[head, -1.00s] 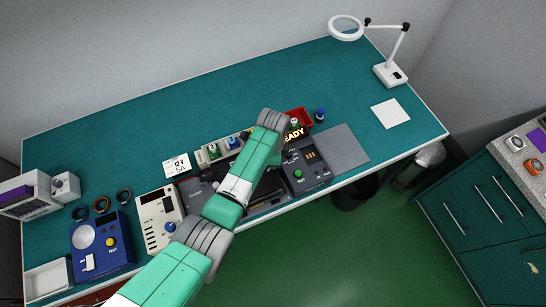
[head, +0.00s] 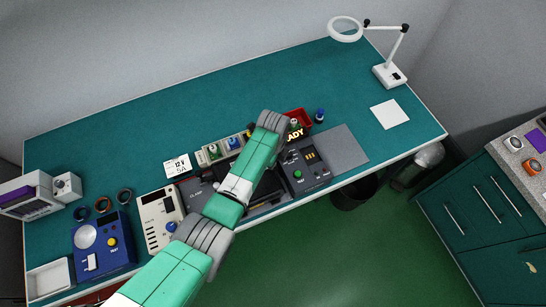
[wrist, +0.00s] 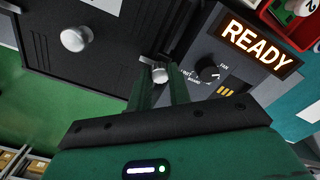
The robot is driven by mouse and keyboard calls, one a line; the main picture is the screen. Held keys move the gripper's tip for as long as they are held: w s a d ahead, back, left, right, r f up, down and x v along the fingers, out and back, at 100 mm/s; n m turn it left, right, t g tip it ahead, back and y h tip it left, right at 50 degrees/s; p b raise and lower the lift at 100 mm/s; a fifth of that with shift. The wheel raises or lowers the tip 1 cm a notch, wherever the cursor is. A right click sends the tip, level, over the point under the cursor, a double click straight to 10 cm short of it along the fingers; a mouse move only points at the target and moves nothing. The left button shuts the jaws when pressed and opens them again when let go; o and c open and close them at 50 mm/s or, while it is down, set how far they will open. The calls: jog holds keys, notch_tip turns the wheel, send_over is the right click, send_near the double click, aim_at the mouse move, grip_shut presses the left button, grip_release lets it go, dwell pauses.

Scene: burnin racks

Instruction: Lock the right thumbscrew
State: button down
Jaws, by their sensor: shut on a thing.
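In the wrist view my gripper (wrist: 160,84) has its two green fingers closed around the right thumbscrew (wrist: 160,71), a small pale knurled knob at the right edge of a dark panel. A second pale round knob (wrist: 76,38), likely the left thumbscrew, stands on the same dark panel (wrist: 110,60), away from my fingers. In the head view my green arm covers the gripper and most of the panel, so neither thumbscrew shows there.
Right of the thumbscrew is a grey unit with a black dial (wrist: 207,69) and a lit READY sign (wrist: 257,45). In the head view a beige meter (head: 160,218) and a blue instrument (head: 103,243) stand left. The back of the teal bench (head: 200,100) is clear.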

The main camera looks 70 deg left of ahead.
jog(key=c, duration=1.3)
grip_release()
notch_tip(320, 180, up, 8)
jog(key=shift+f+p, duration=0.1)
jog(key=shift+p, duration=0.25)
